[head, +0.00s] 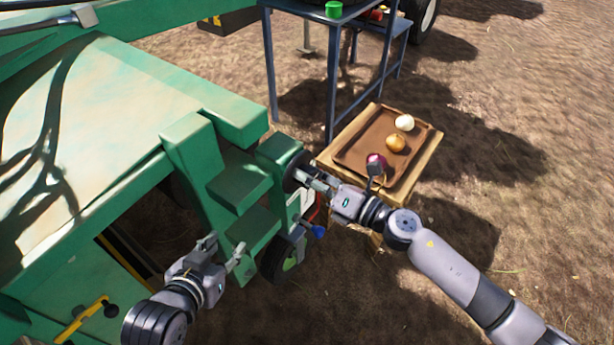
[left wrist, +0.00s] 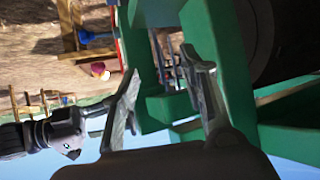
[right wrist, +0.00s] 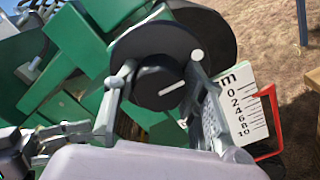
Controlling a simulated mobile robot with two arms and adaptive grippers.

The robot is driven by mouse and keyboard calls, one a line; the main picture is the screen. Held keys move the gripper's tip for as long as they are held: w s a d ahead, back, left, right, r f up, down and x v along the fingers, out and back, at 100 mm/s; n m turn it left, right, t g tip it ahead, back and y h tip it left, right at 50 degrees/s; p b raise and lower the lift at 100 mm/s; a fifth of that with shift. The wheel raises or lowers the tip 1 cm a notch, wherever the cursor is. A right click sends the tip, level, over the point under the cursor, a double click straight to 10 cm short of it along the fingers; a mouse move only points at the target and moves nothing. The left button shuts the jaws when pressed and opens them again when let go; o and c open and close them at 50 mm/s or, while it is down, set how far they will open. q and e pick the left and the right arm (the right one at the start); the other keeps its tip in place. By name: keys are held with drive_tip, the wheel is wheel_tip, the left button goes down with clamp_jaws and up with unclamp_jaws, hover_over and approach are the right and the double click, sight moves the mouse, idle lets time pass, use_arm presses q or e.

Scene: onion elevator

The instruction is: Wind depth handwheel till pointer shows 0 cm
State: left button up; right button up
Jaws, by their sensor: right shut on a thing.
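The depth handwheel (right wrist: 165,75) is a dark disc with a round hub bearing a white mark, in the right wrist view. In the head view the handwheel (head: 296,170) is partly hidden by my right gripper (head: 318,185). The fingers of my right gripper (right wrist: 153,88) lie on both sides of the hub, shut on the handwheel. A white centimetre scale (right wrist: 247,112) stands beside it, marked 0 to 10. The red pointer (right wrist: 271,110) has its upper end near the scale's 0–2 end; the exact reading is unclear. My left gripper (head: 222,250) is open and empty; its spread fingers show in the left wrist view (left wrist: 163,98).
The green machine frame (head: 240,180) fills the left, with a wheel (head: 275,262) below the handwheel. A wooden stand with a brown tray (head: 416,155) of onions is close to my right gripper. A blue table (head: 333,80) stands behind. Bare soil lies right.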

use_arm(q)
drive_tip(key=shift+w+d+r+t, duration=0.3)
drive_tip(key=shift+w+r+t, duration=0.4)
drive_tip(key=shift+r, duration=0.15)
use_arm(e)
drive_tip(key=shift+f+n, duration=0.1)
drive_tip(key=shift+n, duration=1)
drive_tip(key=o, duration=1.2)
drive_tip(key=shift+c, duration=0.2)
use_arm(q)
drive_tip(key=shift+r, duration=0.1)
use_arm(e)
drive_tip(key=v, duration=1.2)
use_arm(q)
drive_tip(key=shift+o, duration=0.2)
